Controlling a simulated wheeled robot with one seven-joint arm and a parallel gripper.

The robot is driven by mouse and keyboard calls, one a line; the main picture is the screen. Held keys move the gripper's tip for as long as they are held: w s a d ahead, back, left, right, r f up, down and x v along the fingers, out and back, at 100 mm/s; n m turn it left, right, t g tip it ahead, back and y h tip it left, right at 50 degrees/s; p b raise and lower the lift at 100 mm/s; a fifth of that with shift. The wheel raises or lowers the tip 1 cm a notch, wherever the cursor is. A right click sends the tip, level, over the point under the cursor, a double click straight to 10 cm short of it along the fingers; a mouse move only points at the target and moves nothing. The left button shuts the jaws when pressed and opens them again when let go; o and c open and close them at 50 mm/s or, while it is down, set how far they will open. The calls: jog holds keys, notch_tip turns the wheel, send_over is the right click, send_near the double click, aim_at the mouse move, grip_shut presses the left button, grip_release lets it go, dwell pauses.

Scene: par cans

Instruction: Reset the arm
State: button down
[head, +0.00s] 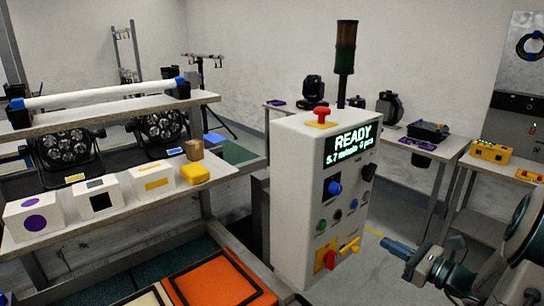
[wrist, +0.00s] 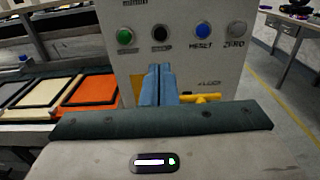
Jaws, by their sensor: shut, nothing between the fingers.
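My gripper (head: 398,248) is at the right of the head view, with its blue fingers pointing left toward the white control cabinet (head: 300,180). In the wrist view, the fingers (wrist: 158,88) are shut together and empty. They show in front of the cabinet's lower face. A blue button labelled RESET (wrist: 203,30) is above and right of the fingertips. It also shows in the head view (head: 353,204), in a row with a green button (head: 321,225) and a black one (head: 338,215). The cabinet's screen (head: 350,145) reads READY.
A yellow lever (wrist: 208,98) is beside the fingers, partly hidden. A red-and-yellow knob (head: 329,260) is low on the cabinet; a red stop button (head: 322,113) is on top. A shelf with boxes (head: 100,210) stands left. Open floor (head: 385,275) lies between gripper and cabinet.

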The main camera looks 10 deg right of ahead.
jog(key=s+a+f+n+g, duration=0.1)
jog(key=s+a+n+g, duration=0.2)
jog(key=a+n+g, duration=0.5)
jog(key=s+a+n+g, duration=0.3)
jog(key=s+a+n, duration=0.15)
jog(key=a, duration=0.65)
jog(key=s+a+r+n+h, duration=0.1)
jog(key=s+a+n+h, duration=0.1)
jog(key=s+n+h, duration=0.7)
jog(key=n+h, duration=0.1)
jog(key=n, duration=0.6)
jog(key=shift+s+a+r+n+g, duration=0.15)
jog(key=shift+s+r+n+g, duration=0.15)
jog(key=shift+s+n+g, duration=0.1)
